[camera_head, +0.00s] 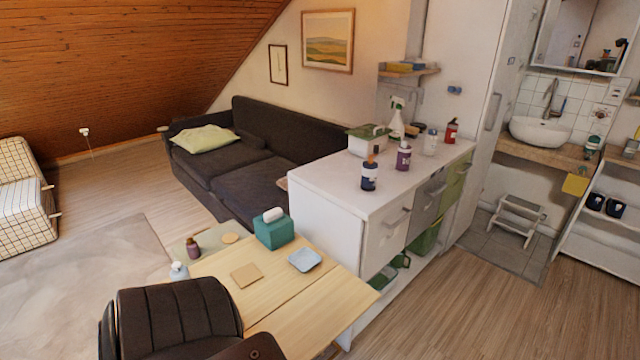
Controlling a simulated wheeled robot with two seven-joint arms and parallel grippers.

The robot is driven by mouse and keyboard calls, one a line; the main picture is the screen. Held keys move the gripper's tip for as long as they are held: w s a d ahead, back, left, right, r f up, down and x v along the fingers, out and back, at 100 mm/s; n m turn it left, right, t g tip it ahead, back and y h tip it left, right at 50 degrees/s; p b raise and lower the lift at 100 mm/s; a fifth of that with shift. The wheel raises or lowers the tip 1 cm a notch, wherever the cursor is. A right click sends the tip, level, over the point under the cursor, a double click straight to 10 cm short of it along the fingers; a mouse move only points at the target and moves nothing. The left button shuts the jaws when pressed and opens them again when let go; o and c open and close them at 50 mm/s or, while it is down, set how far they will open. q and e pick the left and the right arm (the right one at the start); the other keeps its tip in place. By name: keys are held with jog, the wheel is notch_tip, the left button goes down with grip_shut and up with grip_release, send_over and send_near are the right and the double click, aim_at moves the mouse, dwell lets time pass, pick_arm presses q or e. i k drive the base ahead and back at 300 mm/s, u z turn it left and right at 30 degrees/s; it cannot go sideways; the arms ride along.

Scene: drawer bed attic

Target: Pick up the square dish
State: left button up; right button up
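The square dish (305,260) is light blue and shallow, with a slightly raised rim. It lies flat on the light wooden table (330,297), near the table's right side, close to the white cabinet. Nothing covers it. Neither my left nor my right gripper shows in the head view.
A teal tissue box (274,232) stands just behind and left of the dish, and a flat tan square (246,275) lies to its left. A brown chair (175,314) stands at the table's near left. The white cabinet (330,205) rises above table height behind the dish.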

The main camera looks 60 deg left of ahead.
aim_at(304, 259)
jog(key=u, duration=0.05)
jog(key=i, duration=3.5)
jog(key=u, duration=3.2)
